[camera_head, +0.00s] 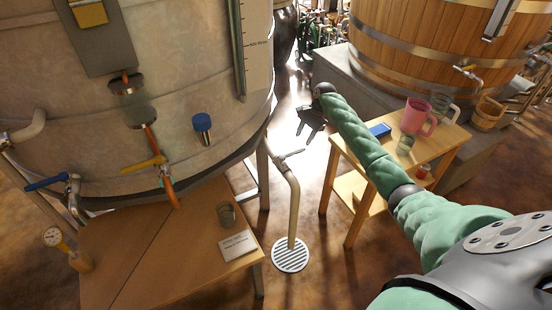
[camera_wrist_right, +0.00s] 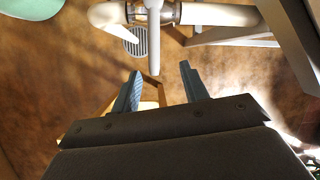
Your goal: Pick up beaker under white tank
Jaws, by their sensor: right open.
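A small clear beaker (camera_head: 227,215) stands upright on the wooden table (camera_head: 150,245) under the large white tank (camera_head: 180,80) in the head view. A white card (camera_head: 237,245) lies just in front of it. My right gripper (camera_head: 305,134) is to the right of the tank, above the floor and well apart from the beaker, up and right of it in the picture. Its two fingers are spread and empty, as the right wrist view (camera_wrist_right: 160,82) also shows. I cannot make out the beaker in the wrist view. My left gripper is not in view.
A pale pipe with a valve (camera_head: 292,200) rises from a floor drain (camera_head: 290,254) between the table and my right arm. At right, a small wooden table (camera_head: 345,160) holds a pink mug (camera_head: 417,118), glassware and a blue item. A wooden vat (camera_head: 430,50) stands behind.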

